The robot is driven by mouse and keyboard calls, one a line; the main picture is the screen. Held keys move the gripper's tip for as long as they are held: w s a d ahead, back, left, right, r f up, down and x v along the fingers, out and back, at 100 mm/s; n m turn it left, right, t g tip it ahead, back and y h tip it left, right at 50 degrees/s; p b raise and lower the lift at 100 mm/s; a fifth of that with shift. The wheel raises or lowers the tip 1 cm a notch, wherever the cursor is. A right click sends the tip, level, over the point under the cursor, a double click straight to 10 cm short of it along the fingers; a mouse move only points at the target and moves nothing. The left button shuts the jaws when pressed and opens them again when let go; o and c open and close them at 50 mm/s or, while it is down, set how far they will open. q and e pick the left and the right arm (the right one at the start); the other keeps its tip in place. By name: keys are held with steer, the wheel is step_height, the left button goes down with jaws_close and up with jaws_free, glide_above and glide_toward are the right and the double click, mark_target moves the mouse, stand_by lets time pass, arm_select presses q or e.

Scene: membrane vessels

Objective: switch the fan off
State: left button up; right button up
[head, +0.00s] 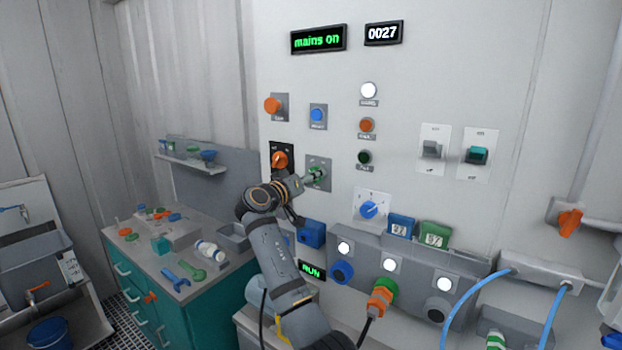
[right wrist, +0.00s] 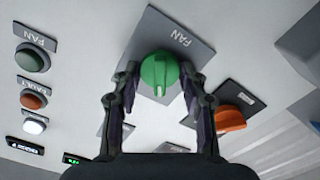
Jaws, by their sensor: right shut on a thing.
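The fan switch is a green rotary knob (right wrist: 160,72) on a grey plate labelled FAN (right wrist: 188,28). In the head view the knob (head: 316,171) sits on the wall panel, partly covered by my gripper. My right gripper (right wrist: 160,76) has one finger on each side of the knob and is shut on it. It also shows in the head view (head: 307,178). The knob's pale pointer line faces down in the right wrist view. A dark green lamp labelled FAN (right wrist: 32,60) looks unlit; it also shows in the head view (head: 364,157). My left gripper is not in view.
An orange rotary knob (head: 279,159) sits close left of the fan switch. A blue dial (head: 369,209) lies below right. Two rocker switches (head: 432,149) (head: 477,155) are farther right. A display reads "mains on" (head: 319,39). A cluttered bench (head: 205,285) stands at left.

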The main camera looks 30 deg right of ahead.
steer(key=o, duration=1.2)
steer(key=shift+c, duration=0.2)
steer(key=v, duration=1.2)
